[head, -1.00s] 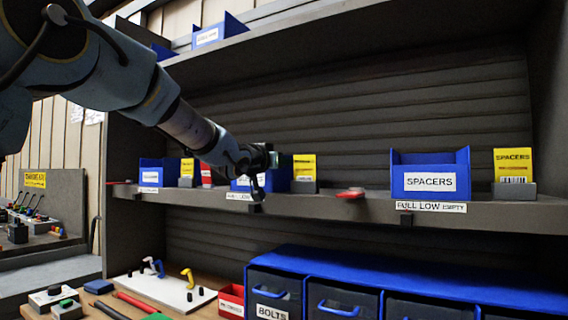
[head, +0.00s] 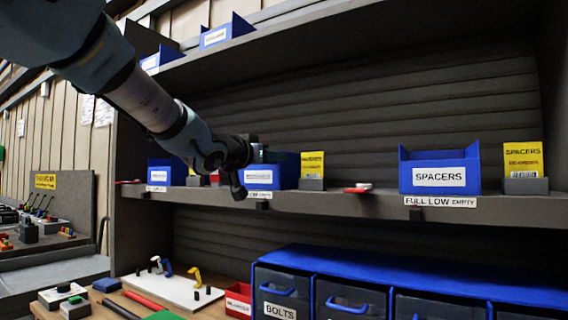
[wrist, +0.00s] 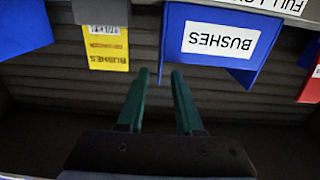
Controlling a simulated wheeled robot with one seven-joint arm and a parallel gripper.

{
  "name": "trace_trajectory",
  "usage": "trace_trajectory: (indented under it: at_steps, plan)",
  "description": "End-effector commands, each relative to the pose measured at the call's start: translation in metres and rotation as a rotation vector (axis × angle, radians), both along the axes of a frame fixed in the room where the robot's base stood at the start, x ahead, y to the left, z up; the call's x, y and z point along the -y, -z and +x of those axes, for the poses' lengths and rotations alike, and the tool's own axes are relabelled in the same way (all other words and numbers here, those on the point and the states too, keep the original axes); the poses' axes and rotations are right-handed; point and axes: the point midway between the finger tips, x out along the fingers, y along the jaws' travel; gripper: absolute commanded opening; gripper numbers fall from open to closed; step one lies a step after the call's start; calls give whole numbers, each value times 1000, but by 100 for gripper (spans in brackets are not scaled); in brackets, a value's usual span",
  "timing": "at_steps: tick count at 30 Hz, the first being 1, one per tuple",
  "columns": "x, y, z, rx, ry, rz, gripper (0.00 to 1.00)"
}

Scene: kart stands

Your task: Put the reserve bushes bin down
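A blue bin labelled BUSHES (wrist: 218,42) appears upside down in the wrist view. A blue bin with a white label (head: 259,178) stands on the middle shelf in the head view, partly behind my wrist; its print is too small to read. My gripper (wrist: 160,75) is open, its two green fingers apart with nothing clearly held between them. The fingertips are close to the BUSHES bin's side edge; I cannot tell whether they touch it. In the head view my gripper (head: 262,154) is at the middle shelf, its fingers mostly hidden. I cannot tell which bin is the reserve one.
A yellow BUSHES card (wrist: 106,42) stands beside the bin, and a red card (wrist: 311,78) is at the other side. The SPACERS bin (head: 438,178) is further right on the middle shelf (head: 385,205). Blue bins (head: 226,34) sit on the upper shelf. Drawers (head: 345,300) lie below.

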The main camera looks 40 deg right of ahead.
Motion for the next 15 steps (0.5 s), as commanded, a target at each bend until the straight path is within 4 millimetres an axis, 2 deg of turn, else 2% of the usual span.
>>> trace_trajectory:
  at_steps: [3, 6, 15]
  plan:
    - [-17, 0, -4, 1, -2, 0, 35]
    - [-24, 0, -6, 1, 0, 0, 35]
    - [-28, 0, -7, -1, -1, 1, 35]
